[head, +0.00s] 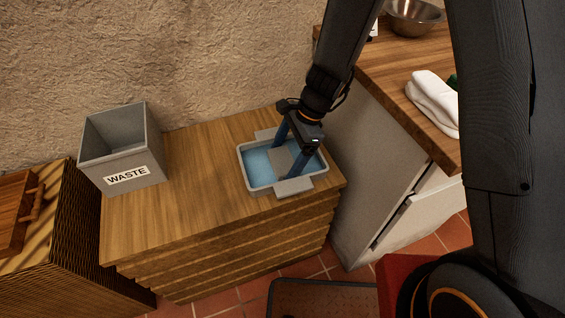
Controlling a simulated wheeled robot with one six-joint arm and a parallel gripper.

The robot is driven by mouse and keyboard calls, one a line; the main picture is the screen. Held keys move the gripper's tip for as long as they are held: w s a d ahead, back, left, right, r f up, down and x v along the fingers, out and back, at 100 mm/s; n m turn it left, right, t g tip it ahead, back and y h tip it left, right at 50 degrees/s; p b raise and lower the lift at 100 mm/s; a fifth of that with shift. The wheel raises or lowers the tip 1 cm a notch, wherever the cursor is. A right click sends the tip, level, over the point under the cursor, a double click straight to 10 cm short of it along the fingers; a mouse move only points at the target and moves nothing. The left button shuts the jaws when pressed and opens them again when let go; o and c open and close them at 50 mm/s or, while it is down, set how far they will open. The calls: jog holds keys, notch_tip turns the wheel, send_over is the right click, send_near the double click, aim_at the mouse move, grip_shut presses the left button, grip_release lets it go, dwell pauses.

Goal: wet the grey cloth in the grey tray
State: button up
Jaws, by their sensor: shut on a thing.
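The grey tray (243,171) sits on the wooden crate-like stand and holds blue water (257,162). Its grey handle tabs stick out at the back and front. My gripper (282,161) reaches down into the tray from above, its two blue fingers spread well apart. It is shut on the grey cloth (284,157), which shows as a flat grey patch between the fingers. The cloth is inside the tray's rim, at or just above the water; I cannot tell how deep it is. The fingers and gripper body hide part of the cloth and the tray's right side.
A grey bin marked WASTE (126,158) stands on the left of the same stand (190,205), with bare wood between it and the tray. At right, a higher counter (392,62) carries a white cloth (432,101) and a metal bowl (413,17). A wooden drawer or box (18,208) is at far left.

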aim_at(285, 159)
jog(key=shift+r, duration=0.15)
notch_tip(285, 159, up, 8)
jog(key=p, duration=0.7)
jog(key=shift+p, duration=0.3)
dwell(1.2)
notch_tip(285, 159, up, 4)
jog(key=p, duration=0.4)
jog(key=shift+f, duration=0.2)
